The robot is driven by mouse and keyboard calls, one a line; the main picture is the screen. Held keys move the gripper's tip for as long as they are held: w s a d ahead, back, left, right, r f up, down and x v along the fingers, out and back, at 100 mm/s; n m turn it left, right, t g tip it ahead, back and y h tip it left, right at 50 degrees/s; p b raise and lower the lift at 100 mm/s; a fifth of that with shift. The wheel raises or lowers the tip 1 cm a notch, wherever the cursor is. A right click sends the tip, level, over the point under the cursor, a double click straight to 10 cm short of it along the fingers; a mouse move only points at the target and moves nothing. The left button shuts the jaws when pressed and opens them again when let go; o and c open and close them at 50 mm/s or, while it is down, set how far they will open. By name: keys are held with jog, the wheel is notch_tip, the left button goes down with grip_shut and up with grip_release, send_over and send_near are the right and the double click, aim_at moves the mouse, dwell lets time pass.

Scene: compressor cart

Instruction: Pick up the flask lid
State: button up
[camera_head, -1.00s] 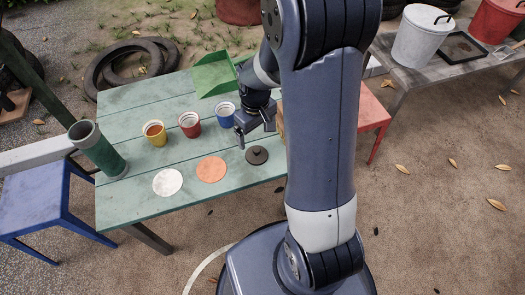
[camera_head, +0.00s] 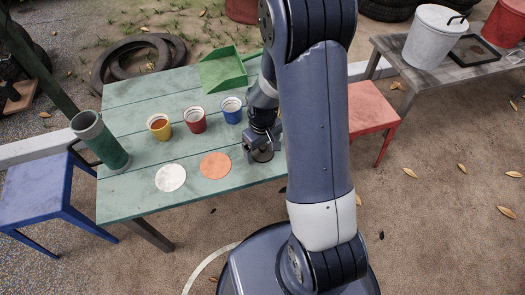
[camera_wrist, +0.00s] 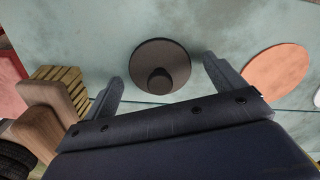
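The flask lid is a dark round disc with a knob on top. In the wrist view the lid (camera_wrist: 162,62) lies on the green table, between and just beyond the fingertips. In the head view the lid (camera_head: 262,155) is mostly hidden under my gripper (camera_head: 260,146). In the wrist view my gripper (camera_wrist: 160,72) is open, with a finger on each side of the lid and a gap to both. The dark green flask (camera_head: 100,143) stands at the left end of the table, tilted in the picture.
A white disc (camera_head: 171,178) and an orange disc (camera_head: 215,165) lie left of the lid. Yellow (camera_head: 159,127), red (camera_head: 195,120) and blue (camera_head: 231,111) cups stand behind, near a green tray (camera_head: 222,70). In the wrist view wooden blocks (camera_wrist: 45,115) sit left of my gripper.

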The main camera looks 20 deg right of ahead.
jog(key=c, duration=1)
